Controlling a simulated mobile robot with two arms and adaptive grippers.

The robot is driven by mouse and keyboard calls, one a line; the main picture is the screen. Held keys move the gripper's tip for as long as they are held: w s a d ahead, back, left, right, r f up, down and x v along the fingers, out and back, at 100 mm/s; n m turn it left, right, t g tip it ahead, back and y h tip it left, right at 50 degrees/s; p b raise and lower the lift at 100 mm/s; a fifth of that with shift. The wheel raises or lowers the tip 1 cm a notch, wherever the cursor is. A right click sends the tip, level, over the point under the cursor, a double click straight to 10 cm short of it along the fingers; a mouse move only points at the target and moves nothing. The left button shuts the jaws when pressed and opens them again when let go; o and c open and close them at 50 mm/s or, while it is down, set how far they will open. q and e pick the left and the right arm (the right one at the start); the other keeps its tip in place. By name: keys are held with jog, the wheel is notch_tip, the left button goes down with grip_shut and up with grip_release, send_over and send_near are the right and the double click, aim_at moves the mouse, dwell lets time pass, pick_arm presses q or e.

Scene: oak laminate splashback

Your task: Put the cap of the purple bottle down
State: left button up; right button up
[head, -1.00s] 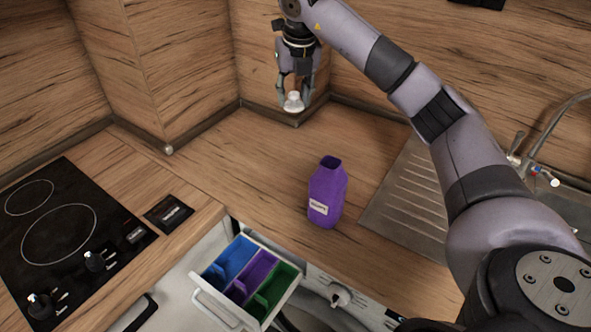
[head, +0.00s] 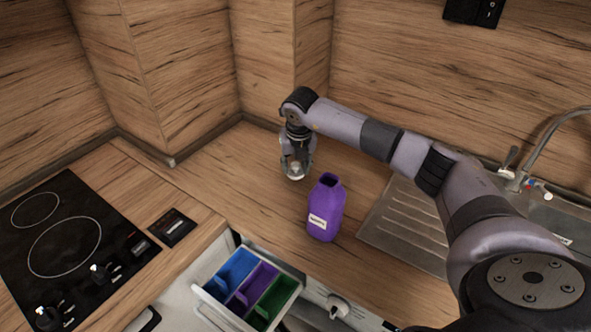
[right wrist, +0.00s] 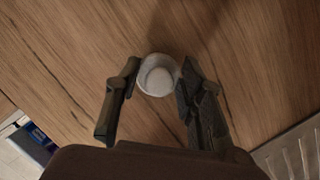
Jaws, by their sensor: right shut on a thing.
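The purple bottle (head: 326,210) stands upright and uncapped on the wooden countertop, its dark mouth showing. My right gripper (head: 295,172) is behind and to the left of the bottle, pointing down. It is shut on the white cap (right wrist: 158,76), which sits between the two fingertips in the right wrist view. The cap also shows in the head view (head: 295,173), low over the counter. I cannot tell whether it touches the wood. My left gripper is not in view.
An open detergent drawer (head: 212,297) with blue, purple and green compartments juts out below the counter's front edge. A black hob (head: 75,245) lies at left. A metal sink and drainer (head: 405,225) lie at right. The counter (head: 225,165) left of my gripper is clear.

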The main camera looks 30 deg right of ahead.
aim_at(296, 170)
notch_tip(296, 170, down, 2)
jog(key=shift+f, duration=0.45)
jog(key=o, duration=0.8)
jog(key=b+v, duration=0.2)
jog(key=v, duration=1)
jog(key=shift+r+b, duration=0.1)
jog(key=shift+b, duration=0.25)
